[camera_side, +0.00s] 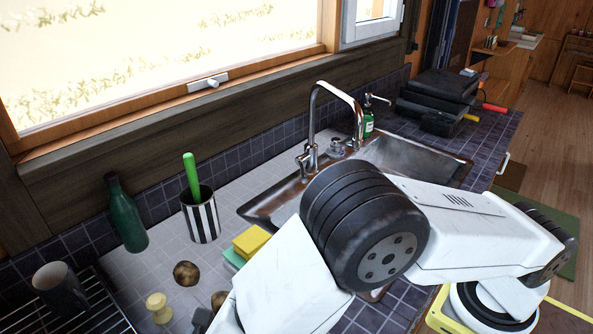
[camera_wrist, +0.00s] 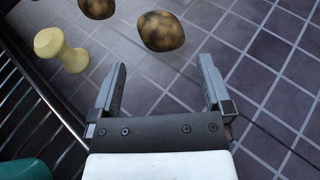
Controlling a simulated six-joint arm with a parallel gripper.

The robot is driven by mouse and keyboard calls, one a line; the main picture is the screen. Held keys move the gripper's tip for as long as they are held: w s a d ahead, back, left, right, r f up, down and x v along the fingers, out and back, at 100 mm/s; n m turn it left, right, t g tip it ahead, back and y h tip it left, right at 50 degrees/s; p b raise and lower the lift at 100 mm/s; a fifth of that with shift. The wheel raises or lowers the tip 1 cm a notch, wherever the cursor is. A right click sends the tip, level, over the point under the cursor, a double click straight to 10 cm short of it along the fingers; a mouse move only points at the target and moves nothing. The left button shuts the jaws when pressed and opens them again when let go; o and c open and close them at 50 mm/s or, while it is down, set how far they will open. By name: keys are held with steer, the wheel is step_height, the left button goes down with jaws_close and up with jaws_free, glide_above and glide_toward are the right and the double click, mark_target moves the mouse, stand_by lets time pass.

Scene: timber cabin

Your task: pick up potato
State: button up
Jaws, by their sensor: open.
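Two brown, mottled potatoes lie on the tiled counter. In the side view one potato (camera_side: 186,273) is in full view and the other potato (camera_side: 219,300) is partly hidden by my arm. In the wrist view one potato (camera_wrist: 161,31) lies just beyond my fingertips, and the other potato (camera_wrist: 97,8) is cut by the top edge. My gripper (camera_wrist: 161,68) is open and empty, with bare tiles between its fingers. Neither finger touches a potato. In the side view my gripper is mostly hidden or out of frame.
A pale yellow waisted object (camera_side: 158,307) stands left of the potatoes, near a wire rack (camera_side: 100,300) with a dark mug (camera_side: 60,288). A green bottle (camera_side: 125,212), striped cup (camera_side: 200,215) and sponges (camera_side: 250,241) stand behind. The tiles right of the potatoes look clear in the wrist view.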

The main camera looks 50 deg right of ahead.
steer(key=shift+x, duration=1.3)
steer(key=shift+x, duration=2.6)
steer(key=shift+r, duration=0.1)
steer(key=c, duration=1.1)
steer(key=shift+r, duration=0.2)
